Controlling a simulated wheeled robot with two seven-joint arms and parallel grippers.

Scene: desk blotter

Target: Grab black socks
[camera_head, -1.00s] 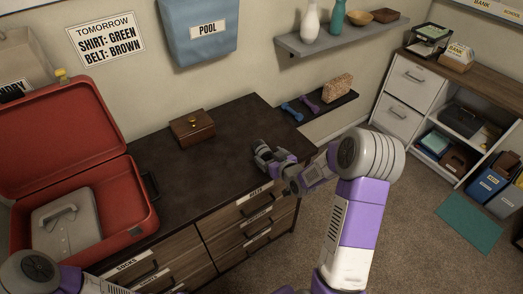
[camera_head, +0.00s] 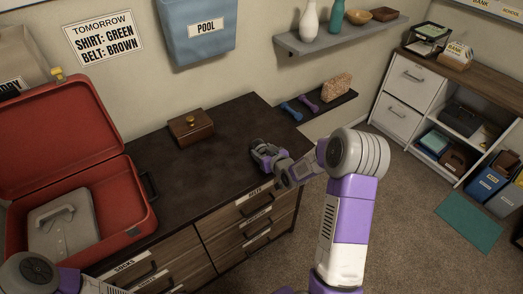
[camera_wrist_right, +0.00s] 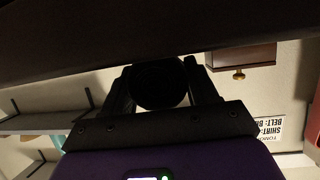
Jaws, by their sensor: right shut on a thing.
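My right gripper (camera_head: 260,152) is over the right part of the dark dresser top (camera_head: 220,165). In the right wrist view its fingers (camera_wrist_right: 160,85) are shut on a dark round thing (camera_wrist_right: 160,85). It is too dark there to tell whether it is the black socks. A drawer labelled SOCKS (camera_head: 135,268) is at the dresser's front left and looks shut. My left arm shows at the lower left, but its gripper is out of view.
An open red suitcase (camera_head: 148,222) with a grey case (camera_head: 65,225) in it stands left on the dresser. A small brown box (camera_head: 190,128) is at the back. A wall shelf (camera_head: 345,38) and low ledge (camera_head: 320,112) are right. The dresser top's middle is clear.

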